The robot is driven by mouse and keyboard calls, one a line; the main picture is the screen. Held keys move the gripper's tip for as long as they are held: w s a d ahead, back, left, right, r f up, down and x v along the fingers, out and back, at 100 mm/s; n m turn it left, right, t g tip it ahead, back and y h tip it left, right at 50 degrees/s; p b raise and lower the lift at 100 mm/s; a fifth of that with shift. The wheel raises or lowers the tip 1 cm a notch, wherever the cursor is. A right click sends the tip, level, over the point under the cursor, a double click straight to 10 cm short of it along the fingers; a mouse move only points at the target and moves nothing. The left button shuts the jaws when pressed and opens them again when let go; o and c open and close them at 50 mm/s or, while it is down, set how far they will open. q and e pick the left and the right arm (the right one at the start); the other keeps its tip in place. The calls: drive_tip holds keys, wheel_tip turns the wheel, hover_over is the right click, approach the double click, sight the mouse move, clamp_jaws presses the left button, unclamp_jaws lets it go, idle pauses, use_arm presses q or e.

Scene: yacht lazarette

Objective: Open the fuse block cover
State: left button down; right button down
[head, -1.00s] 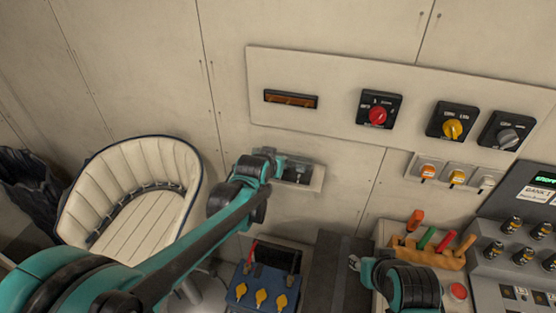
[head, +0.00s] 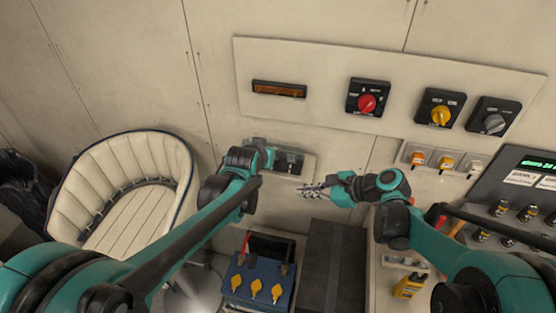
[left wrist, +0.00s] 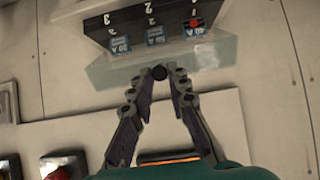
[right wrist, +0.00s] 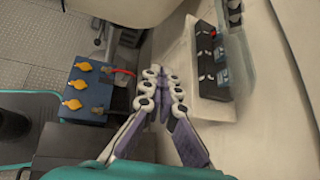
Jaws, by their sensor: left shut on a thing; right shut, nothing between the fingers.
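The fuse block (head: 291,163) is on the wall, dark with blue fuses, which also show in the left wrist view (left wrist: 152,32) and the right wrist view (right wrist: 209,62). Its clear cover (left wrist: 200,55) stands out from the block in the right wrist view (right wrist: 240,62), so it looks at least partly open. My left gripper (head: 270,156) is shut on the cover's small black knob (left wrist: 159,73). My right gripper (head: 303,191) is shut and empty, just below the block, apart from it; its fingertips meet in the right wrist view (right wrist: 160,76).
A blue battery box (head: 258,282) with yellow caps and a dark box (head: 332,268) stand below. A wall panel with rotary switches (head: 367,97) is above. A white seat (head: 125,185) is at left. A console (head: 530,185) and a yellow device (head: 410,286) are at right.

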drive_tip(key=w+d+f+m+y, duration=0.1)
drive_tip(key=w+f+m+y, duration=0.2)
drive_tip(key=w+m+y, duration=0.6)
drive_tip(key=w+a+r+m+h, duration=0.1)
drive_tip(key=w+a+r+m, duration=0.1)
drive_tip(key=a, duration=0.7)
drive_tip(key=shift+w+a+r, duration=0.2)
drive_tip(key=shift+w+r, duration=0.25)
drive_tip(key=shift+r, duration=0.15)
